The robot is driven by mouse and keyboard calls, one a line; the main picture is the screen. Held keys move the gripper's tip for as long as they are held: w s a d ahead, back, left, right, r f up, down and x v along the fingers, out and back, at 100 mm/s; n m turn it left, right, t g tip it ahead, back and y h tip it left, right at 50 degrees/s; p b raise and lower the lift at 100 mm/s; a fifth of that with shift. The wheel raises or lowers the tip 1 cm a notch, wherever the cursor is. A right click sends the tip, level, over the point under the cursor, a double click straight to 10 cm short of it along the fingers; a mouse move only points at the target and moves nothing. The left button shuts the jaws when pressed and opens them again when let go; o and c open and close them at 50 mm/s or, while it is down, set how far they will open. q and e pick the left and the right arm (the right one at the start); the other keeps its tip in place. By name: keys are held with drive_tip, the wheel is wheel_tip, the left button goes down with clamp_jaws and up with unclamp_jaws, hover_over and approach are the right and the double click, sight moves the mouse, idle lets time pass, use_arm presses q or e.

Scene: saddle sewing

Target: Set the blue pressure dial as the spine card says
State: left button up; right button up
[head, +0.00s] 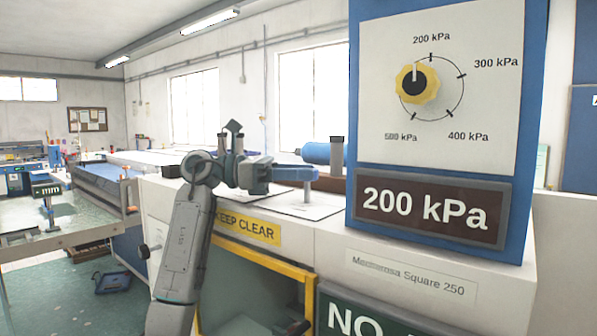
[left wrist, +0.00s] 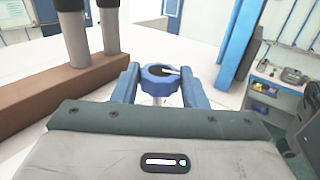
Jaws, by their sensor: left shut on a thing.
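My left gripper (head: 305,173) reaches from the left over the white machine top. In the left wrist view, its two blue fingers (left wrist: 158,88) are shut on a blue ribbed dial (left wrist: 158,73) with a dark centre and a white pointer mark. The dial stands on a thin stem; in the head view the fingers hide most of it. A blue panel carries a yellow-rimmed gauge (head: 417,83) marked 200 to 500 kPa, its white pointer up near 200 kPa. The display (head: 431,211) below reads 200 kPa. I cannot make out a spine card. My right gripper is not in view.
A yellow "KEEP CLEAR" sign (head: 247,228) is beside my left arm. A brown block (left wrist: 75,95) with grey posts stands left of the dial in the wrist view. The blue panel (head: 513,238) rises close to the right.

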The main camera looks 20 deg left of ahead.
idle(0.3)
use_arm(q)
drive_tip(key=o, duration=1)
drive_tip(key=shift+a+f, duration=0.1)
drive_tip(key=shift+a, duration=0.2)
drive_tip(key=b+v, duration=0.3)
drive_tip(key=v, duration=0.6)
drive_tip(key=shift+b, duration=0.35)
drive_tip(key=shift+s+a, duration=0.2)
drive_tip(key=shift+a, duration=0.4)
